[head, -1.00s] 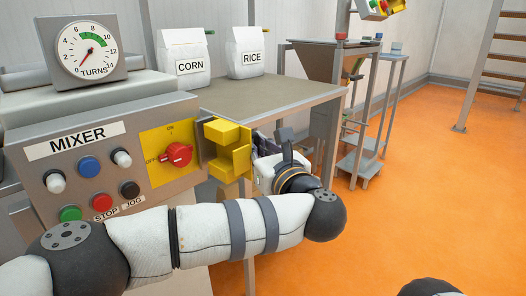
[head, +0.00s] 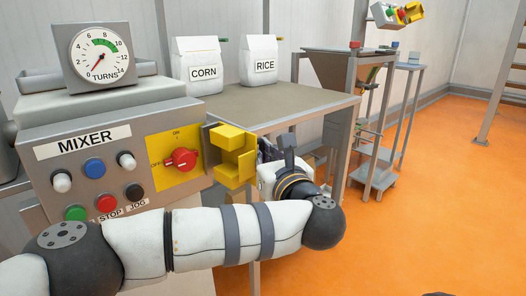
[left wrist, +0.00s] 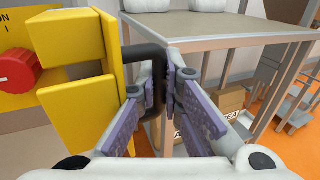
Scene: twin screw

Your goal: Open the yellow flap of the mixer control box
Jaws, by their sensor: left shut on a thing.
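The mixer control box (head: 110,190) stands at the left in the head view. Its yellow panel with a red rotary switch (head: 181,160) is uncovered. The yellow flap (head: 233,157) stands swung out at the panel's right edge. In the left wrist view the flap (left wrist: 85,105) is close on the left, with a dark bar handle (left wrist: 145,52) on its right side. My left gripper (left wrist: 160,95) is shut on this handle, its purple-padded fingers on either side of it. My right gripper is not in view.
A table (head: 290,102) with bags marked CORN (head: 203,72) and RICE (head: 264,66) stands behind the flap. A metal hopper stand (head: 340,75) is further right. A turns dial (head: 103,48) sits above the box. The orange floor at right is mostly clear.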

